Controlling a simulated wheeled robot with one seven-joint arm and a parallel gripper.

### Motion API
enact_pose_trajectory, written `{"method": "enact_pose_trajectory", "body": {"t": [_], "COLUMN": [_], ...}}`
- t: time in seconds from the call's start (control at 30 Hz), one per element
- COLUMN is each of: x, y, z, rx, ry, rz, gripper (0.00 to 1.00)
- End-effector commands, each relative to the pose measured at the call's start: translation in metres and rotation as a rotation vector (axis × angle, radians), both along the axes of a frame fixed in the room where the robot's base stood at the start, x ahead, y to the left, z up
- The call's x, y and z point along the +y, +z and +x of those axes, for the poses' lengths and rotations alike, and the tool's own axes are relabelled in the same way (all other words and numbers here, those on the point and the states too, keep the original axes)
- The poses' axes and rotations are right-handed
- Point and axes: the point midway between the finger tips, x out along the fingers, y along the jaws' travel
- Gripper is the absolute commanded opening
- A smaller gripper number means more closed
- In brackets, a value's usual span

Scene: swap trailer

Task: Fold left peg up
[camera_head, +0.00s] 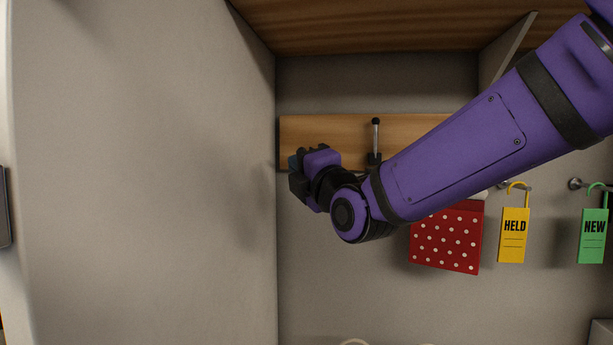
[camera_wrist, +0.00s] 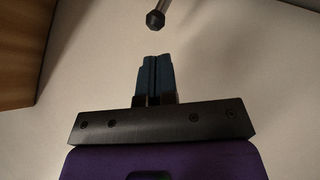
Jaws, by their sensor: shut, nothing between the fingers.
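A wooden peg board (camera_head: 325,130) is mounted on the back wall. One metal peg (camera_head: 376,138) with a black tip stands upright on it, rising from a dark base. My gripper (camera_head: 296,164) is shut and empty at the left end of the board, to the left of that peg. In the wrist view, my blue fingertips (camera_wrist: 157,62) are together. A metal peg's dark tip (camera_wrist: 155,19) is just beyond them, apart from them; I cannot tell which peg it is. My arm and gripper hide part of the board.
A red polka-dot cloth (camera_head: 445,240) hangs below my forearm. A yellow HELD tag (camera_head: 514,238) and a green NEW tag (camera_head: 592,238) hang from hooks at the right. A wooden shelf (camera_head: 370,25) is above. A plain side wall (camera_head: 140,170) stands close at the left.

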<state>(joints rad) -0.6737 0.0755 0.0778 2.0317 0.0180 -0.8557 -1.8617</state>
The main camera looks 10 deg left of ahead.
Motion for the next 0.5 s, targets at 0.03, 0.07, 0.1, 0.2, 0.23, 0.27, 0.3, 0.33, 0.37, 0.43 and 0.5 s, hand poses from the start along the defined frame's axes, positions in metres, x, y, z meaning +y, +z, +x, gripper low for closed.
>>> {"method": "enact_pose_trajectory", "body": {"t": [0.03, 0.07, 0.1, 0.2, 0.23, 0.27, 0.3, 0.33, 0.37, 0.43, 0.5], "x": [-0.001, -0.001, -0.001, -0.002, -0.002, -0.002, -0.002, -0.002, -0.002, -0.002, -0.002], "y": [0.003, 0.004, 0.005, 0.007, 0.008, 0.008, 0.009, 0.009, 0.009, 0.009, 0.009], "z": [0.006, 0.009, 0.012, 0.018, 0.019, 0.019, 0.020, 0.020, 0.020, 0.020, 0.020], "rx": [0.000, -0.001, 0.000, 0.001, 0.001, 0.001, 0.001, 0.001, 0.001, 0.001, 0.001], "ry": [-0.002, -0.001, 0.000, 0.000, 0.000, 0.000, 0.000, 0.000, 0.000, 0.000, 0.000], "rz": [0.001, 0.001, 0.000, -0.001, -0.001, 0.001, 0.001, 0.001, 0.001, 0.001, 0.001], "gripper": [0.00, 0.00, 0.00, 0.00, 0.00, 0.00, 0.00, 0.00, 0.00, 0.00, 0.00]}}
